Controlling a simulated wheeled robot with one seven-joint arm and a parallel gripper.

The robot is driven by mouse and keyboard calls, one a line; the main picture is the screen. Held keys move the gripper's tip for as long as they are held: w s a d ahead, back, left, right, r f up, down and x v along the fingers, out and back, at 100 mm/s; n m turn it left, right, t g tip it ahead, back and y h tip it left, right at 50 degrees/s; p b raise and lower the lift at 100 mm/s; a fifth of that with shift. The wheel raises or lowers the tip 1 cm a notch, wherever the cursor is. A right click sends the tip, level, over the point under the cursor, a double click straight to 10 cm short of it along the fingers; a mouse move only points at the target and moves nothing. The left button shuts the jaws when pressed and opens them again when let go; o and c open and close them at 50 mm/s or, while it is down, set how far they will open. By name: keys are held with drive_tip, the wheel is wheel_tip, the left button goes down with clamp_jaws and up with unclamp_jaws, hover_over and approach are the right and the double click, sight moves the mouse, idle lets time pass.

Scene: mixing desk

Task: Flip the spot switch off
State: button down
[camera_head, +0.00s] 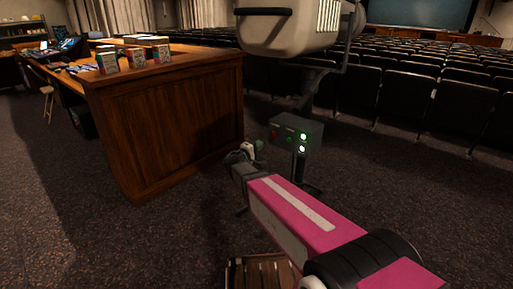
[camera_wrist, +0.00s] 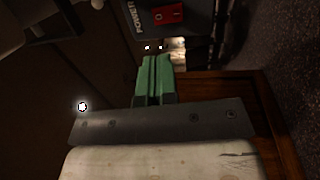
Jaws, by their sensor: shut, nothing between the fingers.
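A dark control box (camera_head: 296,137) on a stand shows in the head view, with a red part, a green part and two lit white-green lights on its face. In the wrist view a red rocker switch (camera_wrist: 168,14) sits on a dark grey panel beside the word POWER. No label reading spot is legible, and the switch position is unclear. My gripper (camera_wrist: 153,62) has green fingers pressed together and empty, just below the panel in the picture; contact cannot be judged. In the head view my gripper (camera_head: 259,147) is left of the box, small and partly hidden.
A large beige lamp-like housing (camera_head: 290,25) hangs above the box. A wooden desk (camera_head: 170,120) stands at left, with several small boxes on its top. Rows of dark seats (camera_head: 405,100) fill the right. Carpet (camera_head: 110,235) is clear in front of the desk.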

sight(274, 132)
drive_tip(key=x, duration=1)
drive_tip(key=shift+w+d, duration=0.1)
drive_tip(key=shift+w, duration=0.05)
drive_tip(key=s+a+r, duration=0.1)
drive_tip(key=s+a, duration=0.9)
drive_tip(key=shift+r, duration=0.4)
drive_tip(key=shift+d, duration=0.15)
